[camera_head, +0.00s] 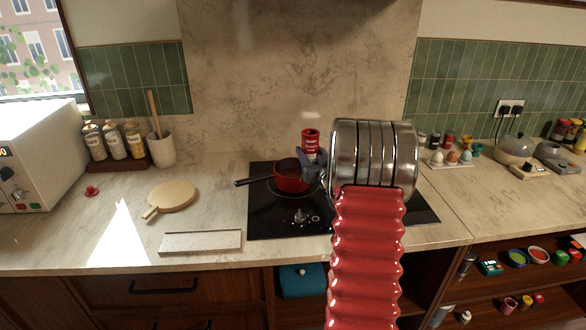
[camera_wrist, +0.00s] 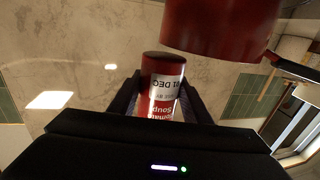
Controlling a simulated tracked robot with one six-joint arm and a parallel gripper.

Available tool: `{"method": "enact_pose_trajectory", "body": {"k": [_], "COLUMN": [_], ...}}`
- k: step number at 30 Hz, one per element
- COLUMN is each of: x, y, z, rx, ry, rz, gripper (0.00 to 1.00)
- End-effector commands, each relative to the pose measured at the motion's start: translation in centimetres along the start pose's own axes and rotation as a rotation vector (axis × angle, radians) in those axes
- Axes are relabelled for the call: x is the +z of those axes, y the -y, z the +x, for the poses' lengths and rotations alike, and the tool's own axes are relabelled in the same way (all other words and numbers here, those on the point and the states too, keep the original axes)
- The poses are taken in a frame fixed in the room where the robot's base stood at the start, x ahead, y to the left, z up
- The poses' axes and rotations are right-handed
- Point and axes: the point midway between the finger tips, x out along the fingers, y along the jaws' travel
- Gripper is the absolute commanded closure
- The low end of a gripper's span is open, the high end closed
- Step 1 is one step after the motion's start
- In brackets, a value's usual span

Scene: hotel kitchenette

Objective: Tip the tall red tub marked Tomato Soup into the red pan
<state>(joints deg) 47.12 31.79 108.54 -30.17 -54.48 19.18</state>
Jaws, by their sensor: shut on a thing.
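The tall red tub (camera_head: 310,139) with a white label stands about upright above the back right edge of the red pan in the head view. In the wrist view the tub (camera_wrist: 162,88) shows its "Tomato Soup" label upside down. My gripper (camera_head: 312,163) is shut on the tub, with a dark finger on each side of it (camera_wrist: 160,100). The red pan (camera_head: 291,178) sits on the hob, its dark handle pointing left. It also shows large at the top of the wrist view (camera_wrist: 222,28). The tub's contents are hidden.
The black hob (camera_head: 270,222) lies under the pan. My arm covers its right part. A round wooden board (camera_head: 172,195) and a speckled slab (camera_head: 200,242) lie to the left. An egg holder (camera_head: 450,162) and several jars stand to the right. The counter left of the hob has free room.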

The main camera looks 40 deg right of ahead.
Motion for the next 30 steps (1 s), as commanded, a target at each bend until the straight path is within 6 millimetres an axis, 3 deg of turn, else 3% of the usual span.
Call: {"method": "enact_pose_trajectory", "body": {"k": [5, 21, 30], "x": [-0.3, -3.9, -4.0], "y": [0.0, 0.0, 0.0], "z": [0.0, 0.0, 0.0], "rx": [0.0, 0.0, 0.001], "ry": [0.0, 0.0, 0.002], "rz": [-0.006, -0.008, -0.008], "gripper": [0.86, 0.86, 0.86]}}
